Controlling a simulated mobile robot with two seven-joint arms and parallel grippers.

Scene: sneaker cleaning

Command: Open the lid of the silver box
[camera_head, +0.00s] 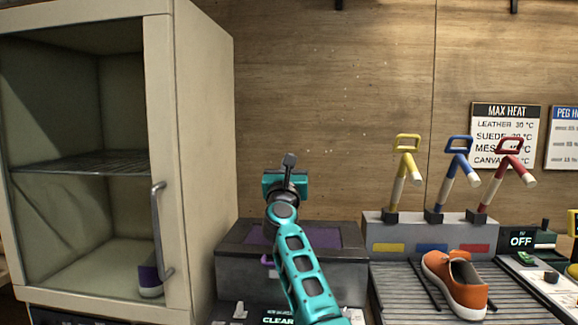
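The silver box (234,278) stands on the counter in the middle, right of the cream cabinet. Its lid (238,238) is down, with a purple panel on top and a small purple handle (267,261) at the front edge. A teal arm, which looks like my right one, rises from the bottom and covers part of the box front and lid. Its gripper (289,160) appears above the back of the box, with dark fingers pointing up. It holds nothing I can see, and the finger gap cannot be made out. My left gripper is not in view.
The cream cabinet (203,130) stands open-fronted at left, with a purple-and-white shoe (150,280) inside. An orange sneaker (457,282) lies on a ribbed mat at right. Yellow, blue and red handled tools (459,165) stand in a grey rack (400,232) behind it.

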